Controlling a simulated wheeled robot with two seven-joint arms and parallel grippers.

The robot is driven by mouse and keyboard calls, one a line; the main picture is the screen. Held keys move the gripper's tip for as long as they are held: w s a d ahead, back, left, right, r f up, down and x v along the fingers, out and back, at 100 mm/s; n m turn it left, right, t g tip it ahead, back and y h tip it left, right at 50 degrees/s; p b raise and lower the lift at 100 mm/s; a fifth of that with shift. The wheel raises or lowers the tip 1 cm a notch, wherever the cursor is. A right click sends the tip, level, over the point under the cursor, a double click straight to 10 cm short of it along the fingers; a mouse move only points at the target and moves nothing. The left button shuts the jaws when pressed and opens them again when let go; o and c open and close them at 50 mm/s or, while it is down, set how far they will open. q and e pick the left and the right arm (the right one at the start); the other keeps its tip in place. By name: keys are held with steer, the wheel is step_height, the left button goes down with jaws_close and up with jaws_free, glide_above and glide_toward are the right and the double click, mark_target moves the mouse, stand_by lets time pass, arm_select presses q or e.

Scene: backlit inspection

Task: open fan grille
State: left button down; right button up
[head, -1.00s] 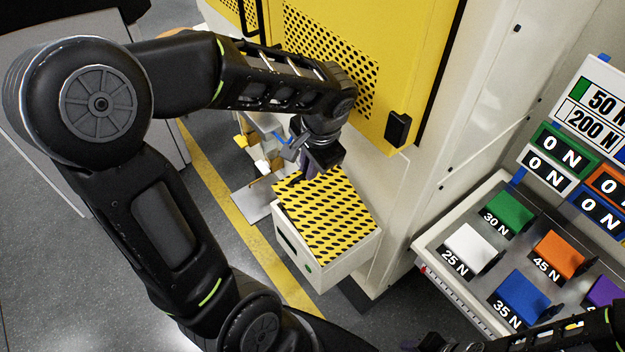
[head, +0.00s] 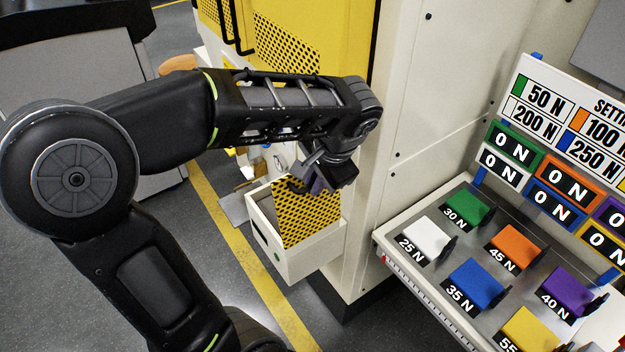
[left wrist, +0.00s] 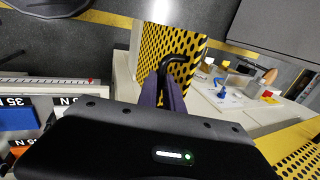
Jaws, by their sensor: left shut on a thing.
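The fan grille (head: 305,225) is a yellow perforated panel on a white box (head: 312,262). It is swung up at a steep tilt, with the box's interior partly showing below it. It also shows in the left wrist view (left wrist: 152,48), where a bent black handle (left wrist: 185,60) stands out from its face. My left gripper (head: 300,184) is at the upper part of the grille. In the left wrist view its fingers (left wrist: 165,82) are closed on the handle. My right gripper is not in view.
A yellow perforated cabinet door (head: 280,45) rises behind my left arm. A white cabinet wall (head: 440,85) stands to the right. A metal tray (head: 465,232) with several coloured labelled blocks is at the right. Grey floor (head: 240,265) is clear in front.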

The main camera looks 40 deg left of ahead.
arm_select(q)
steer(key=shift+s+d+f, duration=0.3)
steer(key=shift+s+d, duration=0.05)
steer(key=shift+d, duration=0.1)
steer(key=c, duration=1.7)
jaws_free()
steer(key=shift+w+a, duration=0.1)
steer(key=shift+a, duration=0.05)
steer(key=shift+o, duration=1.1)
steer(key=shift+r, duration=0.1)
steer(key=shift+w+r, duration=0.1)
steer(key=shift+r, duration=0.1)
steer(key=v, duration=0.7)
steer(key=shift+d+r, duration=0.2)
